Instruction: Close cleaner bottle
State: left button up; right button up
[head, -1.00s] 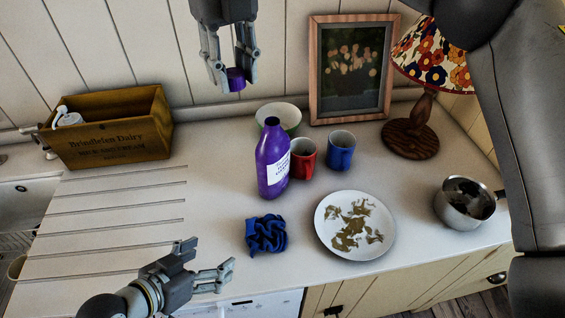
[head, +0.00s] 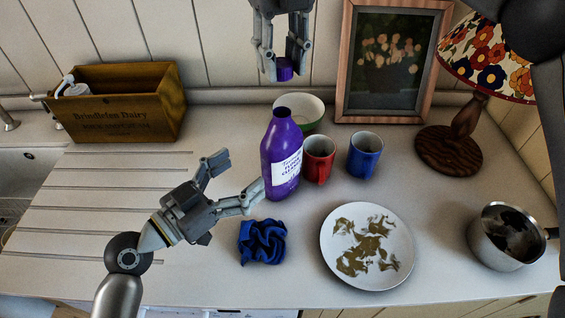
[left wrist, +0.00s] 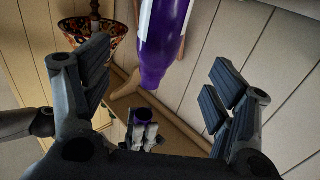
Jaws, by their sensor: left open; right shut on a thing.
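The purple cleaner bottle (head: 282,150) stands upright and uncapped on the counter, its white label facing forward. My left gripper (head: 238,174) is open just left of the bottle, with one fingertip close to its lower side; I cannot tell whether they touch. In the left wrist view the bottle (left wrist: 163,45) shows beyond and between the open fingers. My right gripper (head: 285,74) hangs above and behind the bottle, shut on the small purple cap (head: 285,69). That gripper also shows in the left wrist view (left wrist: 142,130).
A red mug (head: 318,160), a blue mug (head: 365,156) and a green-white bowl (head: 312,108) stand close by the bottle. A blue cloth (head: 262,243) and a dirty plate (head: 330,272) lie in front. A pot, lamp, picture and wooden crate (head: 120,108) surround the area.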

aim_at(282, 145)
pick_arm(q)
jog(key=x, duration=1.1)
jog(key=shift+w+d, duration=0.2)
jog(key=shift+d, duration=0.1)
jog(key=c, duration=1.6)
jog(key=shift+o, duration=0.2)
pick_arm(e)
jog(key=shift+f, duration=2.5)
